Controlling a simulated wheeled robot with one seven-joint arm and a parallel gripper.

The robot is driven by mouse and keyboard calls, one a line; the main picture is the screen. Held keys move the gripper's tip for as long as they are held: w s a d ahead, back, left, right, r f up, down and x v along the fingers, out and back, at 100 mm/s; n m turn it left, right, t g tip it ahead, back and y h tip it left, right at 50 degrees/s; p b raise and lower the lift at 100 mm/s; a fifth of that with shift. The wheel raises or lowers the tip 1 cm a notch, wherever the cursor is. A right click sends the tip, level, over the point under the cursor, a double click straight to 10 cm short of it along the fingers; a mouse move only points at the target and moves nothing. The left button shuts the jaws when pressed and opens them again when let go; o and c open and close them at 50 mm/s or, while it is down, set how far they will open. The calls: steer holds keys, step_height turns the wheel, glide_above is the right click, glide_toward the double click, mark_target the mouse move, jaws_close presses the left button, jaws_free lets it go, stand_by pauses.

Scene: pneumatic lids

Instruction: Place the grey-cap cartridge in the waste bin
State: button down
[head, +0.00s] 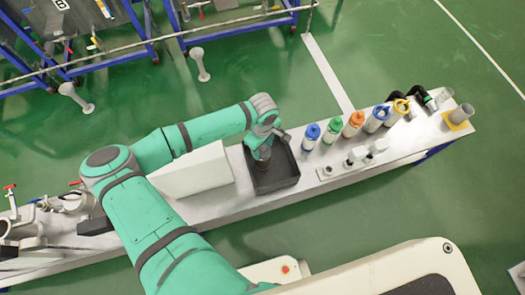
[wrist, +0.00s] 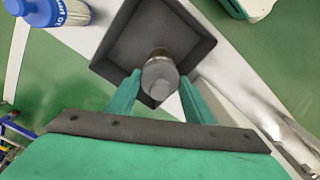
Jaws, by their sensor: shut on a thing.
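The grey-cap cartridge (wrist: 160,80) is between my gripper's fingers (wrist: 160,92) in the wrist view, with its round grey cap toward the camera. My gripper is shut on it. In the head view my gripper (head: 264,150) is over the dark square waste bin (head: 285,182), and the cartridge is mostly hidden by the arm. The bin also shows in the wrist view (wrist: 128,45), just beyond the cartridge, which overlaps its near corner in the picture. I cannot tell how far the cartridge's lower end is above the bin floor.
A white box (head: 195,172) stands left of the bin on the long bench. To its right stand cartridges with blue (head: 311,135), green (head: 332,130) and orange (head: 353,123) caps, and a small fixture (head: 352,160). A blue-cap cartridge shows in the wrist view (wrist: 40,10).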

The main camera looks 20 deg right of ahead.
steer(key=f, duration=0.3)
steer(key=shift+s+d, duration=0.15)
steer(key=shift+s, duration=0.05)
steer(key=shift+a+f, duration=0.2)
steer(key=shift+f, duration=0.1)
steer(key=c, duration=0.9)
jaws_free()
steer(key=shift+f, duration=0.1)
steer(key=shift+d, duration=0.1)
step_height(320, 180, up, 12)
steer(key=shift+f, duration=0.1)
steer(key=shift+r, duration=0.25)
